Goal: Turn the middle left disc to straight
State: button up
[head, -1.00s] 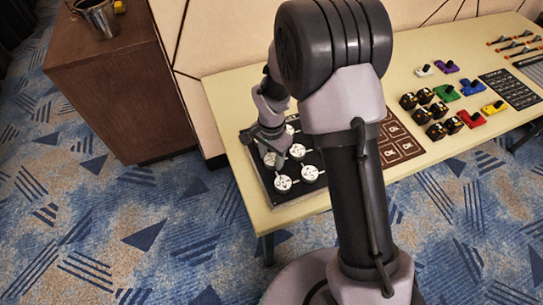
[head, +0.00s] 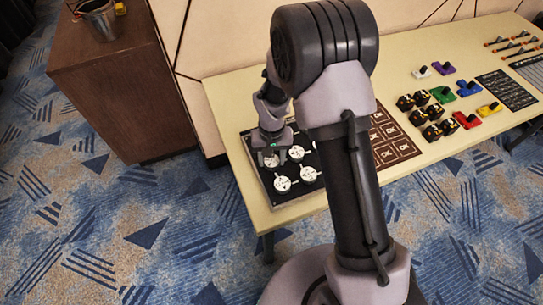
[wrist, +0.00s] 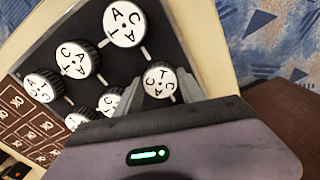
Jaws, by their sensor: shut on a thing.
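A dark panel (head: 256,170) with round white-topped discs in rows lies on the table's left end. My gripper (head: 269,156) is over the middle left disc (head: 271,162). In the wrist view my gripper (wrist: 162,92) is shut on the sides of this disc (wrist: 160,81), a finger on each side. Its white top carries black letters and marks, too small to read surely. The front left disc (head: 283,184) and front right-hand neighbour (head: 309,174) are free. Another disc (head: 296,153) stands just right of my gripper. My arm hides other discs in the head view.
Brown cards (head: 394,141) lie right of the panel. Black-and-yellow blocks (head: 422,97) and coloured pieces (head: 468,88) stand further right. A brown cabinet (head: 110,80) with a metal cup (head: 98,20) stands left of the table.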

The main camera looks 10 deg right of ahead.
jog(key=n+p, duration=0.2)
jog(key=n, duration=0.5)
jog(key=shift+r, duration=0.1)
jog(key=n+p, duration=0.2)
jog(key=n, duration=0.4)
jog(key=shift+d+n, duration=0.1)
jog(key=shift+n, duration=0.3)
jog(key=n+p, duration=0.2)
jog(key=n, duration=0.4)
jog(key=shift+w, duration=0.1)
jog(key=n+p, duration=0.1)
jog(key=n, duration=0.5)
jog(key=shift+p, duration=0.4)
jog(key=shift+n, duration=0.4)
jog(key=o, duration=1.4)
